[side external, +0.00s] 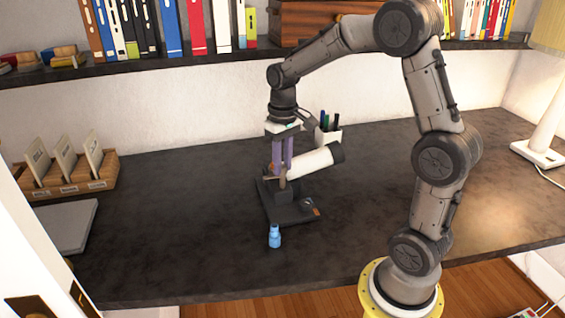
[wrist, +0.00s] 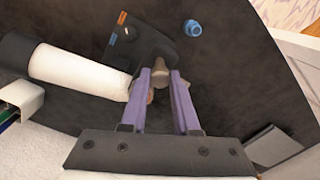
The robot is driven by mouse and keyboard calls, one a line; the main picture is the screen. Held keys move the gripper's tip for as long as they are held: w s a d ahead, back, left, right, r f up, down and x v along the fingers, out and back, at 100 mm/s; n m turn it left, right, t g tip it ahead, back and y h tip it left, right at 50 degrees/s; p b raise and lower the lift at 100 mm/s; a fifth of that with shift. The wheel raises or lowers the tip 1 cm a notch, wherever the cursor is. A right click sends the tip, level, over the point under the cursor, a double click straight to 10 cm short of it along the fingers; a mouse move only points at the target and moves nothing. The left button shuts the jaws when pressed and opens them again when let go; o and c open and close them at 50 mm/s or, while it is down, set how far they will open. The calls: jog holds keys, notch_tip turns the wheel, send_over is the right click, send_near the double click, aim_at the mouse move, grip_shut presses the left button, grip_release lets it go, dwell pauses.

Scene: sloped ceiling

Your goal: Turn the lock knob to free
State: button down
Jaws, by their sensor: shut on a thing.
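A device with a black base (side external: 290,211) stands on the dark desk and carries a white cylinder with a black end (side external: 312,163), tilted to the right. The base (wrist: 150,40) has an orange mark and a blue mark near one edge in the wrist view. My gripper (side external: 283,168) points down at the device beside the white cylinder. In the wrist view its purple fingers (wrist: 160,75) are on either side of a grey-brown knob (wrist: 160,68) and shut on it. The knob's lower part and its pointer, if any, are hidden.
A small blue bottle-like object (side external: 274,237) stands just in front of the base. A white pen holder (side external: 328,136) is close behind the cylinder. A wooden card rack (side external: 70,185) and a grey slab (side external: 62,227) are at the left; a lamp (side external: 543,140) is at the right.

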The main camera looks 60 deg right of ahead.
aim_at(283, 165)
jog(key=shift+r, duration=0.1)
dwell(0.4)
jog(key=c, duration=0.7)
grip_release()
jog(key=shift+o, duration=0.2)
notch_tip(283, 165, up, 14)
